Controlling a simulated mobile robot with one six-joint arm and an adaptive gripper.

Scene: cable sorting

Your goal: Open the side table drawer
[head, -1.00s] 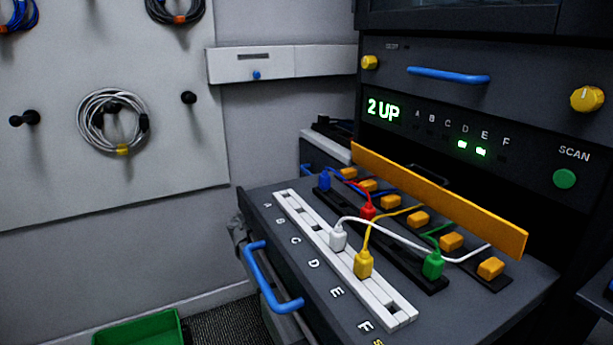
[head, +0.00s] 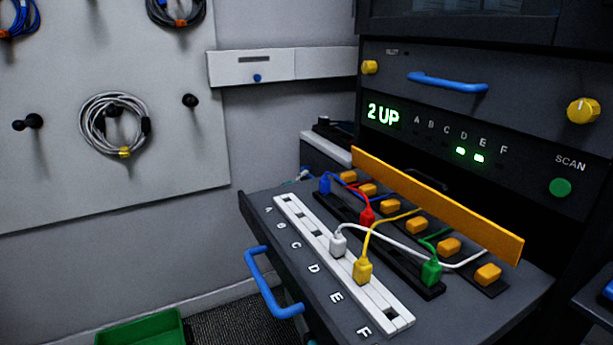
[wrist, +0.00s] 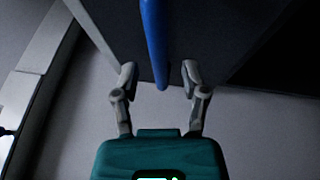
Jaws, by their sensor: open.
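In the wrist view my gripper (wrist: 159,74) is open, its two grey fingers spread. A blue bar handle (wrist: 152,32) runs down from the top edge and ends between the fingertips, with a gap on each side. A dark grey panel (wrist: 112,22) lies beside the bar. In the head view a low grey cabinet (head: 328,152) stands behind the pulled-out cable tray, mostly hidden by it. A small pale shape shows at its left, too small to identify. I cannot make out my gripper in the head view.
The cable tray (head: 255,212) juts forward with plugged cables, an orange bar (head: 440,205) and a blue front handle (head: 262,285). The dark rack (head: 520,130) stands on the right. A green bin (head: 140,330) sits on the floor at the lower left.

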